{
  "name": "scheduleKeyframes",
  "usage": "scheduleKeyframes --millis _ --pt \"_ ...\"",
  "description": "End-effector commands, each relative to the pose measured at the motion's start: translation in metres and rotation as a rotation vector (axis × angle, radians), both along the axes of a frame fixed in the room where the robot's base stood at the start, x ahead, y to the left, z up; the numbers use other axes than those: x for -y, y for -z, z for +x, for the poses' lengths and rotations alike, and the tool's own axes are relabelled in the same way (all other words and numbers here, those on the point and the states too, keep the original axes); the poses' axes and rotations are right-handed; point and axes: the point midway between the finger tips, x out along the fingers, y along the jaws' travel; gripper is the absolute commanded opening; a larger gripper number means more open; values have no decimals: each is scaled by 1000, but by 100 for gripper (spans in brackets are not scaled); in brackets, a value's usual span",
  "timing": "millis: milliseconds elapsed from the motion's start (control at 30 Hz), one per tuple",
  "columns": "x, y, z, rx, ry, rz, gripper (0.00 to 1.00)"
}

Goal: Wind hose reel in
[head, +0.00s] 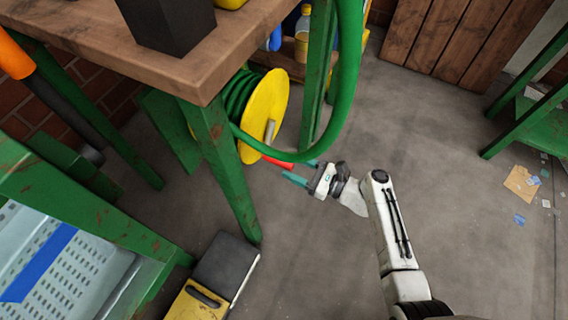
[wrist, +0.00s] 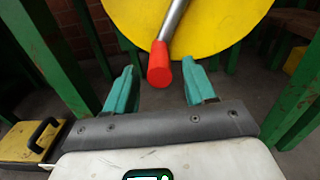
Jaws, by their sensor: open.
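The hose reel has a yellow disc (head: 263,105) with green hose (head: 238,92) wound behind it, beneath the wooden table. A metal crank with a red handle (head: 277,162) sticks out from the disc. In the wrist view the red handle (wrist: 159,66) hangs at the end of the crank, in front of the yellow disc (wrist: 200,22). My gripper (head: 303,171) is open, its teal fingers pointing at the reel. In the wrist view my gripper (wrist: 160,88) has the red handle between and slightly beyond its fingertips, with gaps on both sides.
A loop of green hose (head: 350,75) hangs in front of the reel. The wooden table (head: 190,65) has green legs (head: 222,170) close to the left. A yellow and grey case (head: 225,265) lies on the floor. The floor to the right is mostly clear.

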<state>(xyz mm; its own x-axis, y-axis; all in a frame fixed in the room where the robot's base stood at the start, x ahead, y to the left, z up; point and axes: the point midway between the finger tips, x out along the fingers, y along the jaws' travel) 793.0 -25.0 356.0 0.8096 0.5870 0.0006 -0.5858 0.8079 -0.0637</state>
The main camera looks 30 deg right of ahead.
Motion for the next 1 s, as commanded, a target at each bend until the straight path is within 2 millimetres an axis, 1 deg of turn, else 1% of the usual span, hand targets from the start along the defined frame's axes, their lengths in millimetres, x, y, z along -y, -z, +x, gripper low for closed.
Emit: scheduleKeyframes --millis 33,133,300,667,1000 --pt "-6 2 7 2 -3 -1 55" --pt "-14 2 19 2 -3 -1 55" --pt "-22 1 30 0 -2 -1 55" --pt "-24 0 33 0 -1 -1 54" --pt "-24 0 32 0 -1 -1 21"
